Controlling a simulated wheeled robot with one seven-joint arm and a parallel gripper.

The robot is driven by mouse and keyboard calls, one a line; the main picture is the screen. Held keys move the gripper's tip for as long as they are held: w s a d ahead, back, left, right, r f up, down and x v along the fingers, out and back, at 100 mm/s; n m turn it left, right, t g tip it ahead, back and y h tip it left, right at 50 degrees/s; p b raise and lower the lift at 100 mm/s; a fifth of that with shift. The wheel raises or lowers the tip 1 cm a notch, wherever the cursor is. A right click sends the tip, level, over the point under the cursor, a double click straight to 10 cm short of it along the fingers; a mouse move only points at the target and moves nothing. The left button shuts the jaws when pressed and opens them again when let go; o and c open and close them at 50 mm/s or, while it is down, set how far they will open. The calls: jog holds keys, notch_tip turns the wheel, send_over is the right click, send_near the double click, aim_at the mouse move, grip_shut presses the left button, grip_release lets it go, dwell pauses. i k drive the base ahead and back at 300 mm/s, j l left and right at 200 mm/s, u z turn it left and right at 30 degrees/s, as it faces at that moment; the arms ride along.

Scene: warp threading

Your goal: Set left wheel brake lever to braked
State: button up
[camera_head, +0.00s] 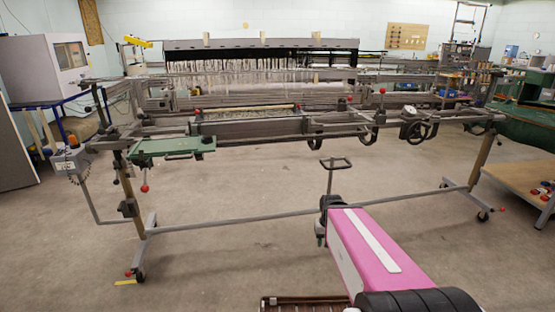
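The wheeled loom frame (240,217) stands across the view. Its left foot has a black caster wheel (140,277) near the floor at lower left. A small lever with a red knob (128,273), the left wheel brake lever, sticks out left of that wheel. It is too small to tell its setting. My pink and white arm reaches in from the lower right. Its dark end, with my gripper (320,238), hangs left of the pink link, far to the right of the lever. The fingers are small and partly hidden, so their opening does not show.
A yellow strip (125,282) lies on the floor by the left wheel. The right foot has a caster (482,215) and red knob (502,209). A low bar joins both feet. A T-shaped handle (335,162) rises near my arm's end. Open floor lies between it and the left wheel.

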aim_at(127, 273)
jog(key=u, duration=1.9)
jog(key=i+l, duration=0.15)
jog(key=i, duration=0.35)
jog(key=i+l+u, duration=0.1)
jog(key=i, duration=0.4)
